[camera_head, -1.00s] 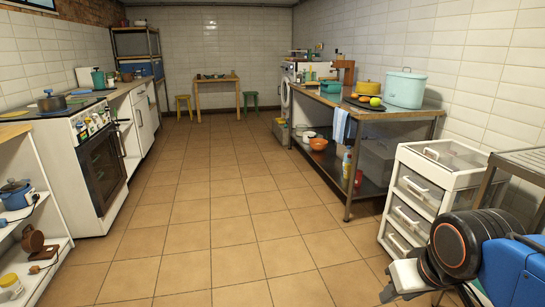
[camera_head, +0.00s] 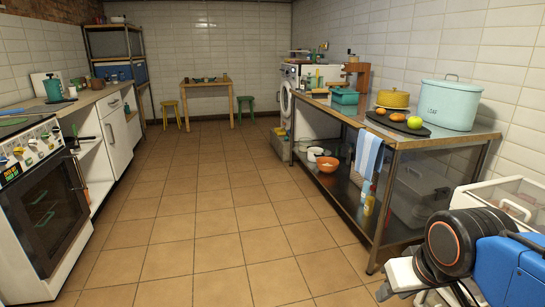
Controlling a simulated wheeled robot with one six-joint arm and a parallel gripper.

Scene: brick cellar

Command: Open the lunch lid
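A small teal box (camera_head: 344,102), possibly the lunch box, stands on the steel table (camera_head: 437,144) at the right, near its far part. It is too small to tell whether its lid is shut. My gripper (camera_head: 402,275) seems to be the pale part at the lower right, low in front of my folded arm. It is far from the teal box and touches nothing that I can see. Its fingers cannot be made out clearly.
A white drawer unit (camera_head: 512,200) stands at the right. An oven (camera_head: 45,205) lines the left. The tiled floor (camera_head: 215,210) between is clear.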

